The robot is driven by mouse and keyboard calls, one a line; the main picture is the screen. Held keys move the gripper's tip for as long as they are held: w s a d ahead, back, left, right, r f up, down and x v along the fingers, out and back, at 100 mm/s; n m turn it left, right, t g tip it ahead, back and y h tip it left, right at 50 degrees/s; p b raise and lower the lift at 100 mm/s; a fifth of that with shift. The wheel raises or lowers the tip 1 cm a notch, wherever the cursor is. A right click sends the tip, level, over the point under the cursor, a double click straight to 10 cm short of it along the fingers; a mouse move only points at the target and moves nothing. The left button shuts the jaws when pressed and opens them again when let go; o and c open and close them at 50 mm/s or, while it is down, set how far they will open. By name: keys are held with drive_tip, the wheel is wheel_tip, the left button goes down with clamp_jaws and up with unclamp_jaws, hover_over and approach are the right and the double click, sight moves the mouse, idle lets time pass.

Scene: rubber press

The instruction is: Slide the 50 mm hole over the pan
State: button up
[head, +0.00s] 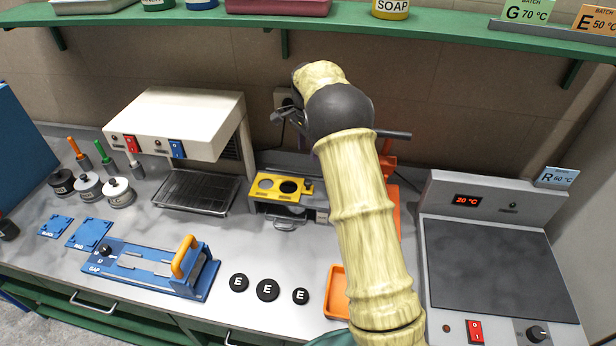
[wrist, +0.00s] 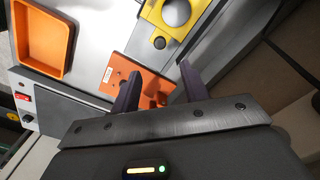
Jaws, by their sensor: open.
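A yellow plate (head: 277,175) with two round holes lies on a small metal device near the back wall. In the head view the left hole (head: 265,184) looks grey-brown and the right hole (head: 289,187) looks dark. I cannot read which is 50 mm. A small knob (head: 308,187) is at the plate's right end. In the wrist view part of the yellow plate (wrist: 193,35) shows, with a round grey surface (wrist: 176,12) in it; I cannot tell if this is the pan. My gripper (wrist: 160,70) is open and empty, apart from the plate.
An orange tray (head: 336,293) and an orange upright stand (head: 391,180) are close to my arm. A hot plate (head: 500,265) is at right, a white press (head: 185,115) at left. Several black E discs (head: 267,290) lie in front. A green shelf (head: 300,17) runs above.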

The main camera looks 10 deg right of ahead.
sight(308, 182)
wheel_tip(308, 182, down, 12)
drive_tip(key=p, duration=0.3)
drive_tip(key=shift+f, duration=0.15)
drive_tip(key=shift+c, duration=0.5)
clamp_jaws()
